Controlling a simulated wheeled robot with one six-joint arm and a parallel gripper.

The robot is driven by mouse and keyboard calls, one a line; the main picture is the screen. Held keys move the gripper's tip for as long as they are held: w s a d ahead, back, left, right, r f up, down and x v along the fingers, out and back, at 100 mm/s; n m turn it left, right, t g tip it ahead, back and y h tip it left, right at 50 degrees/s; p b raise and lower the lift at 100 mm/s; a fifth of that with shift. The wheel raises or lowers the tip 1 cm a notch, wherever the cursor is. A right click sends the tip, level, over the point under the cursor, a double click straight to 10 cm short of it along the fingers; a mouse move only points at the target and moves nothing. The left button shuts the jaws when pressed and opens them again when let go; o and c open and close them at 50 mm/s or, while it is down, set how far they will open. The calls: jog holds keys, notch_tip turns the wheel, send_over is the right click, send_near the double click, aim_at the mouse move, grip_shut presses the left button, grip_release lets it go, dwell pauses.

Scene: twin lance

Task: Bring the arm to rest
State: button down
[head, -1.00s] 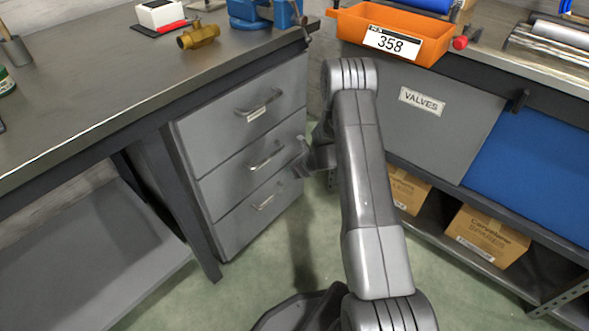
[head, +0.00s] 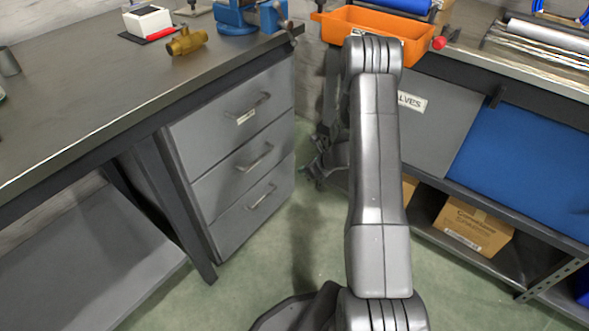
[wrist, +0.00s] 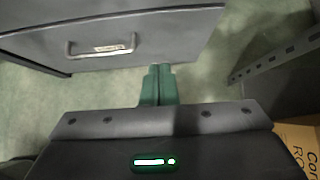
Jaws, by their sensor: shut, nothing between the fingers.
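My arm reaches forward and up through the middle of the head view, then bends down behind its upper joint. My gripper (wrist: 158,84) shows in the wrist view with its two green fingers together and nothing between them. It is over the floor, just in front of a grey drawer front with a handle (wrist: 101,50). In the head view the wrist end is dark and partly hidden behind the arm, to the right of the drawer unit (head: 245,165), so the fingertips cannot be made out there.
The left bench (head: 100,85) carries a brass valve (head: 187,41), a white box (head: 147,20) and a blue vise (head: 236,14). An orange bin (head: 412,47) is on the right bench, behind my arm. A carton (head: 472,228) sits on the shelf below. Green floor is clear between the benches.

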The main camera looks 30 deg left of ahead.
jog(key=shift+v, duration=0.8)
jog(key=shift+f, duration=0.15)
jog(key=b, duration=0.2)
send_near(278, 171)
jog(key=f+x, duration=0.1)
jog(key=x, duration=0.3)
jog(key=shift+s+a, duration=0.1)
jog(key=shift+a, duration=0.5)
